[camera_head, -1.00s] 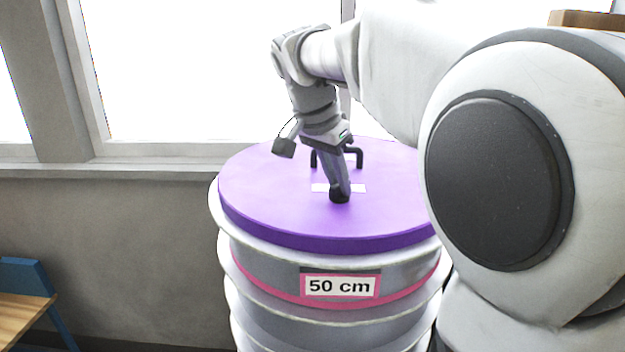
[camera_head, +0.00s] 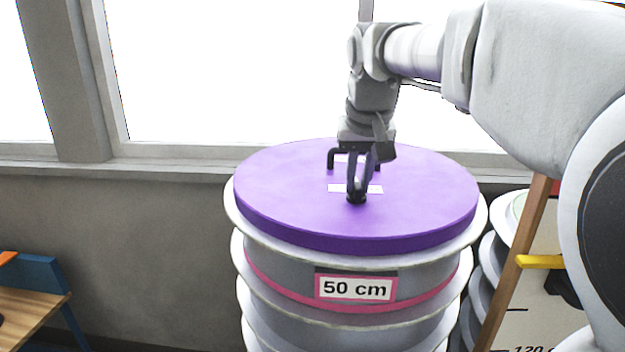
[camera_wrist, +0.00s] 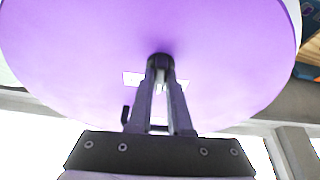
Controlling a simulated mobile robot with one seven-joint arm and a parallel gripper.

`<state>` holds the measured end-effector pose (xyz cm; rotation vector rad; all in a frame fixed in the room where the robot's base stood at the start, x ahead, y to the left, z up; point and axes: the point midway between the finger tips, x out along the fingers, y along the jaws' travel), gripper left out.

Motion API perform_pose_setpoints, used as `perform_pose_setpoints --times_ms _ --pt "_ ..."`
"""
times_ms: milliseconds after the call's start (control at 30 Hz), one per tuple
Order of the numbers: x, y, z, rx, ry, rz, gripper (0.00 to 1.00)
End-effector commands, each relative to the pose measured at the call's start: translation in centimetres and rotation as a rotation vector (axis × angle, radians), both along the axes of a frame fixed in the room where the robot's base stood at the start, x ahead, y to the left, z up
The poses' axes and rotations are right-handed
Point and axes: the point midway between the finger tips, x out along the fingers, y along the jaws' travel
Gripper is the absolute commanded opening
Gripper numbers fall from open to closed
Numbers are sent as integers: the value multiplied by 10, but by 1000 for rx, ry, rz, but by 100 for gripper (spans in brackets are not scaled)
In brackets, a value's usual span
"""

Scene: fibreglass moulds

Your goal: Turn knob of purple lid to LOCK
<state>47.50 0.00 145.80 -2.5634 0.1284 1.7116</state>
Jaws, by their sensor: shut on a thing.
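The purple lid (camera_head: 290,205) lies flat on top of a ribbed grey stack with a "50 cm" label. Its small black knob (camera_head: 356,198) stands near the front middle of the lid, by a white label strip (camera_head: 342,188) whose text I cannot read. My gripper (camera_head: 356,192) points down from above and is shut on the knob. In the wrist view the fingertips (camera_wrist: 160,66) meet around the dark knob, on the purple lid (camera_wrist: 75,50). The way the knob points is hidden by the fingers. A black handle (camera_head: 333,155) stands behind, partly hidden by my gripper.
A wooden-framed board (camera_head: 515,265) with a yellow peg (camera_head: 540,262) stands at the right, beside another ribbed stack (camera_head: 485,285). A wooden bench with blue parts (camera_head: 30,300) is at the lower left. The window wall is close behind the lid.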

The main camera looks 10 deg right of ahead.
Motion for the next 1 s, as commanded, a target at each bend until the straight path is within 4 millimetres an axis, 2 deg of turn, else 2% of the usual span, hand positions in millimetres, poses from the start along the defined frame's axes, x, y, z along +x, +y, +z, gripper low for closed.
perform_pose_setpoints --times_ms 500,700,1000 --pt "1 -4 1 1 -1 442 0" --pt "1 -4 1 -1 -1 553 0" --pt "1 -4 1 -1 0 630 0"
